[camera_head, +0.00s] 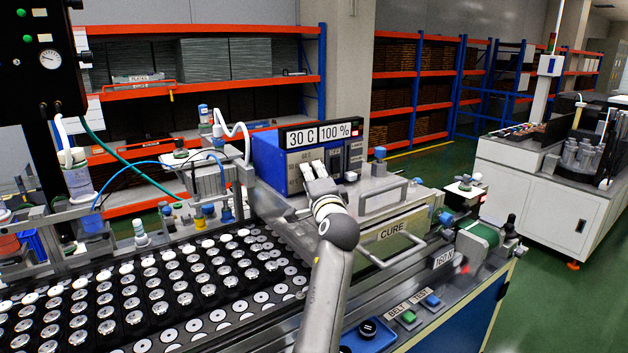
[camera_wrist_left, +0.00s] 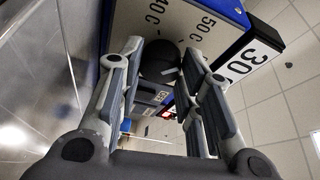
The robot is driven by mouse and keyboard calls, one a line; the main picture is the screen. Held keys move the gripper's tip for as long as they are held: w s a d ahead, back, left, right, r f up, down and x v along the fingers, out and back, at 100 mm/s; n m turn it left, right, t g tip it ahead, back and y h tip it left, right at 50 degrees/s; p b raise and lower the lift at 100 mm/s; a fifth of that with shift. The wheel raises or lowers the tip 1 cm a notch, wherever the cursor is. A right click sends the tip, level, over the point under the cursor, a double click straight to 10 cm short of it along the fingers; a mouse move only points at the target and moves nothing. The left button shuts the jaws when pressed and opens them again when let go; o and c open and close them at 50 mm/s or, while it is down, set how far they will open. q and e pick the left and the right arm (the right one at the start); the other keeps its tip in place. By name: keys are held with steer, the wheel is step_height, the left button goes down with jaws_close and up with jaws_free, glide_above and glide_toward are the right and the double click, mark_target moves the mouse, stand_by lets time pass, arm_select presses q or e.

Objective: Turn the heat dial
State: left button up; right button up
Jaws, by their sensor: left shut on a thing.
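The heat dial (camera_wrist_left: 158,58) is a dark round knob with a pale pointer mark, on a panel printed with 40 C and 50 C. My left gripper (camera_wrist_left: 161,56) is shut on it, one finger on each side. In the head view my left gripper (camera_head: 313,170) reaches the front of the blue heater box (camera_head: 268,158), and the dial is hidden behind the fingers. My right gripper is in neither view.
The CURE chamber (camera_head: 395,229) with its handle stands right of my arm. Trays of round speaker parts (camera_head: 180,285) fill the left. BELT (camera_head: 408,317) and TEST (camera_head: 432,300) buttons sit at the front edge.

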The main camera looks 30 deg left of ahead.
arm_select(q)
steer(key=shift+r, duration=0.4)
steer(key=o, duration=1)
steer(key=shift+w+a+f, duration=0.2)
steer(key=shift+f, duration=0.1)
steer(key=shift+o, duration=0.2)
steer(key=shift+v, duration=3.9)
steer(key=shift+f, duration=0.1)
